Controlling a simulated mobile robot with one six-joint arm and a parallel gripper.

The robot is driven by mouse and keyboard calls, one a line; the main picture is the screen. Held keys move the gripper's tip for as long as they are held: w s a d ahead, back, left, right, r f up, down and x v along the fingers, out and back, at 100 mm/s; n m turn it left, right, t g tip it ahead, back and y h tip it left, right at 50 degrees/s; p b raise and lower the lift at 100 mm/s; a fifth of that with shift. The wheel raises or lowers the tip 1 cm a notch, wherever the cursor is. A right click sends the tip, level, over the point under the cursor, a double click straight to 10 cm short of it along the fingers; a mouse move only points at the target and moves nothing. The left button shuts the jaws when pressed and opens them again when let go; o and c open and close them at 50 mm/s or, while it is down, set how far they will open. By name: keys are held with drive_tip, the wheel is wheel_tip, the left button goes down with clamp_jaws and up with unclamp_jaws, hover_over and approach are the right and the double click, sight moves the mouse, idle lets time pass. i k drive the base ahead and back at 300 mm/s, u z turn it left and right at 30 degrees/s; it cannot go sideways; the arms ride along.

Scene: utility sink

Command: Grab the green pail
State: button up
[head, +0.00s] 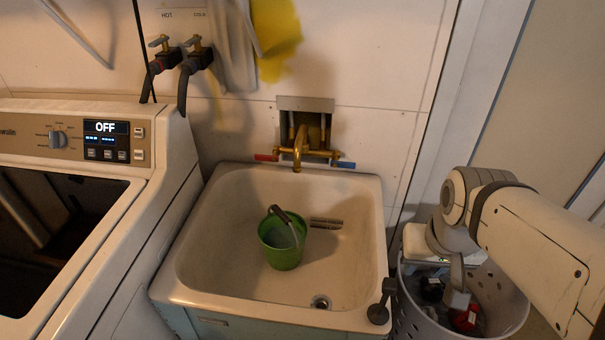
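The pail's inside is partly visible and looks empty. My gripper (456,284) is at the right, outside the sink and over the laundry basket, well apart from the pail. My arm partly hides it, and I cannot tell whether its fingers are open or shut.
A brass faucet (299,148) juts over the sink's back edge. A washing machine (165,190) stands at the left. A perforated basket (407,312) with clothes stands right of the sink. A dark object (378,313) sits at the sink's front right corner.

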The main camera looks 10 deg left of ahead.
sight(282, 234)
drive_tip(key=z, duration=0.05)
drive_tip(key=k, duration=0.5)
drive_tip(key=u, duration=0.75)
drive_tip(key=i, duration=0.4)
drive_tip(key=u, duration=0.05)
